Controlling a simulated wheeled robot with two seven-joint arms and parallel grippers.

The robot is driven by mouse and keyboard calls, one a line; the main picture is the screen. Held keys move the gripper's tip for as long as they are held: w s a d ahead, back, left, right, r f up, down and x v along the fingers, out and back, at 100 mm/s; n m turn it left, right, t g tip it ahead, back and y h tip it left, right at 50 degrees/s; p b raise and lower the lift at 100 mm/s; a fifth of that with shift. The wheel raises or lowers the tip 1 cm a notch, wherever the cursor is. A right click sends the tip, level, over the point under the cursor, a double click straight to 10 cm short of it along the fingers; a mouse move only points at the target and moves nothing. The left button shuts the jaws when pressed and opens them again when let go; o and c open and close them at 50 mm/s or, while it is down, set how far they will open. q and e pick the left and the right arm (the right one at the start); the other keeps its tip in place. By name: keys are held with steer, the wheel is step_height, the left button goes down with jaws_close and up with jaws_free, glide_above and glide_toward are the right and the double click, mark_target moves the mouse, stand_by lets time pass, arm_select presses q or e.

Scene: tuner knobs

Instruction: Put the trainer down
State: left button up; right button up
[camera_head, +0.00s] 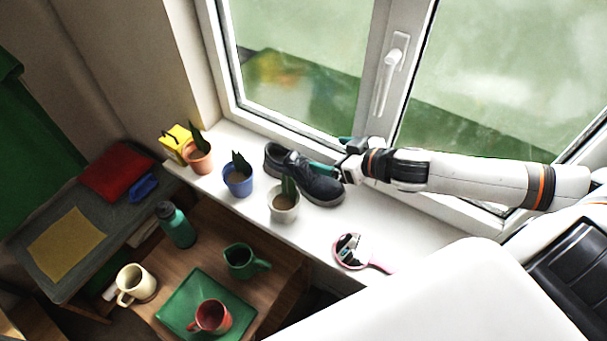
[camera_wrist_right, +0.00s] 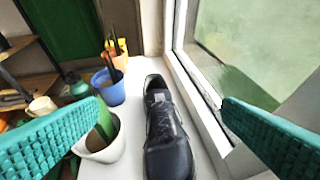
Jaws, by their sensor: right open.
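The trainer (camera_head: 318,186) is a dark, laced shoe resting sole down on the white windowsill (camera_head: 318,232), behind the white plant pot. My right gripper (camera_head: 330,156) is at the trainer, with one teal finger seen near its upper side. In the right wrist view the trainer (camera_wrist_right: 165,130) lies between the two widely spread teal fingers (camera_wrist_right: 160,125), with gaps on both sides. The right gripper is open and holds nothing. My left gripper is not in view.
A white pot (camera_head: 284,208), a blue pot (camera_head: 237,182) and a terracotta pot (camera_head: 198,160) with plants stand along the sill beside the trainer. A pink-rimmed hand mirror (camera_head: 350,252) lies near the sill's front edge. The window frame (camera_head: 300,142) runs close behind.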

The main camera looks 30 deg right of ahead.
steer(key=f+b, duration=0.1)
steer(key=b, duration=0.7)
glide_toward(311, 176)
steer(key=shift+w+a+r, duration=0.15)
steer(key=shift+w+a, duration=0.05)
steer(key=shift+w, duration=0.2)
steer(key=shift+w+a+r, duration=0.1)
steer(key=shift+w+a, duration=0.1)
steer(key=shift+w, duration=0.25)
steer(key=shift+w+a+f, duration=0.1)
steer(key=shift+w, duration=0.45)
steer(key=p+x, duration=0.1)
steer(key=x, duration=0.5)
steer(key=shift+s+p, duration=0.1)
steer(key=shift+p, duration=0.25)
steer(key=shift+w+f, duration=0.1)
steer(key=shift+w, duration=0.25)
steer(key=p+x, duration=0.1)
steer(key=x, duration=0.2)
steer(key=shift+w+f, duration=0.15)
steer(key=shift+w, duration=0.05)
steer(key=shift+w+f+p, duration=0.3)
steer(key=shift+w, duration=0.1)
steer(key=shift+s, duration=0.1)
steer(key=shift+c, duration=0.9)
steer(key=c, duration=1.2)
